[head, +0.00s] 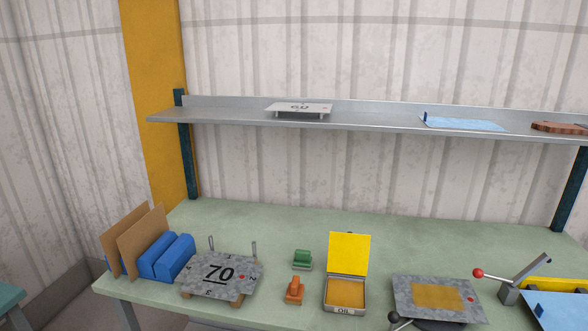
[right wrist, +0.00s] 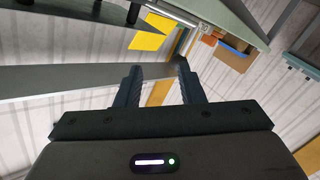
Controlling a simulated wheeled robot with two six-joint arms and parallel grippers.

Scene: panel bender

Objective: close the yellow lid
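The yellow lid (head: 349,253) stands open, upright at the back edge of a small metal box marked OIL (head: 345,308). The box holds a flat tan-orange pad or filling and sits near the front of the green bench. In the right wrist view the yellow lid (right wrist: 147,41) shows small, in the upper middle. My right gripper (right wrist: 160,78) is open, with its two dark fingers apart and nothing between them. It is well away from the lid. My left gripper is in neither view.
Left of the box are an orange stamp (head: 294,291), a green stamp (head: 303,260) and a plate marked 70 (head: 220,275). Right of it are a grey plate (head: 404,292) and a red-knobbed lever (head: 500,276). A metal shelf (head: 380,121) runs above the bench (head: 300,222).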

